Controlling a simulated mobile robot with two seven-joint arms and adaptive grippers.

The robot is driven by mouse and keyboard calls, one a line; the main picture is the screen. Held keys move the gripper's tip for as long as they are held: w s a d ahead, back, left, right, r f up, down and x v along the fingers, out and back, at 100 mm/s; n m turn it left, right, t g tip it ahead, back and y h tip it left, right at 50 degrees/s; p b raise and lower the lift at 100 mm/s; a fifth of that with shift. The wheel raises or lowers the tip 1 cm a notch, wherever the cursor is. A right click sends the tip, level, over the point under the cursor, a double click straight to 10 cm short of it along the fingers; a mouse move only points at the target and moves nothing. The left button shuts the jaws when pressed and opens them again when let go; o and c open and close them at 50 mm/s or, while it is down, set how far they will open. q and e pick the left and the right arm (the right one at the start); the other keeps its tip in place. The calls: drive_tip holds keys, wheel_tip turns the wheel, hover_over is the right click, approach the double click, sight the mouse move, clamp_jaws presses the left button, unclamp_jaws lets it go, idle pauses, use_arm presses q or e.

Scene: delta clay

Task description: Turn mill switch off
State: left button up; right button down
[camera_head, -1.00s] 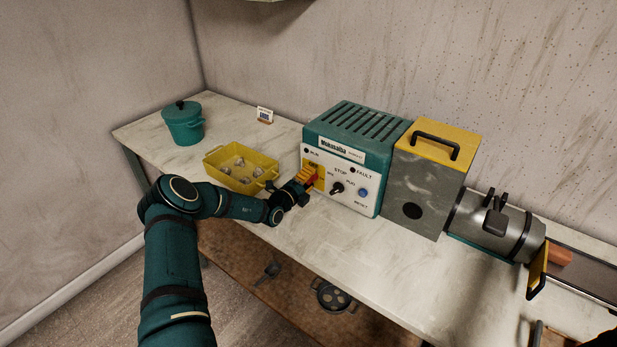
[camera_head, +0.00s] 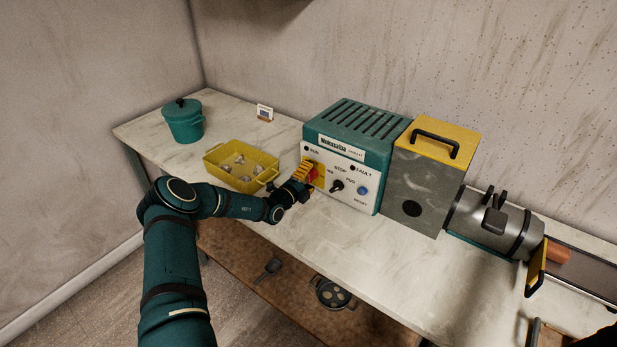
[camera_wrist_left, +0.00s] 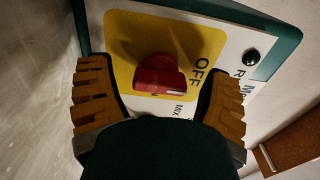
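The mill's control box (camera_head: 345,160) is teal with a white front panel. Its switch is a red rotary knob (camera_wrist_left: 160,75) on a yellow plate (camera_wrist_left: 120,35). In the left wrist view, "OFF" is printed to the knob's right and a partly hidden label lies below it. The knob's white mark points right and slightly down in that view. My left gripper (camera_wrist_left: 160,98) is open, with one finger on either side of the knob and gaps between. In the head view my left gripper (camera_head: 302,181) is at the panel's left side and partly covers the plate.
A black selector (camera_head: 337,187) and a blue reset button (camera_head: 362,191) are on the same panel. A yellow tray (camera_head: 215,165) stands close behind my left forearm, with a teal pot (camera_head: 184,122) farther left. A grey mill housing (camera_head: 425,185) stands right. The front counter is clear.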

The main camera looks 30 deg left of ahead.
use_arm(q)
drive_tip(key=shift+s, duration=0.1)
drive_tip(key=s, duration=0.8)
drive_tip(key=s+a, duration=0.1)
drive_tip(key=s, duration=0.2)
drive_tip(key=shift+s, duration=0.4)
